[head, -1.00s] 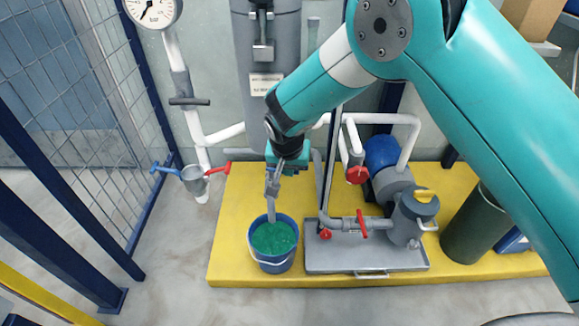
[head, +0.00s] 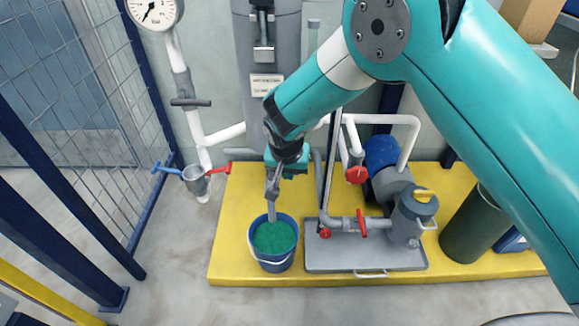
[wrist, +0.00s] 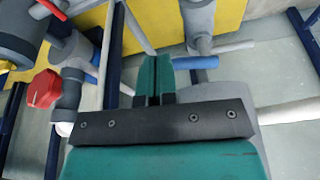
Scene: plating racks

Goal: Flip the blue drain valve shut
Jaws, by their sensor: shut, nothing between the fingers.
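A blue lever (wrist: 195,63) shows in the wrist view, lying crosswise to a grey drain pipe (wrist: 201,25). Its left end is just beside my fingers; I cannot tell whether they touch. My gripper (wrist: 156,62) is shut with nothing between its teal fingers. In the head view my gripper (head: 284,166) is at the foot of the grey column, above the grey outlet pipe (head: 271,207) and the bucket, and the lever there is hidden behind it. Another blue lever (head: 165,168) shows at the far left, on a grey cup-shaped fitting (head: 196,181).
A blue bucket (head: 276,265) with green contents stands on the yellow platform (head: 232,262). A red lever (head: 217,169) is on the cup fitting. The pump tray (head: 340,262) and red-handled valves (head: 357,175) are to the right. A mesh fence (head: 80,70) stands left.

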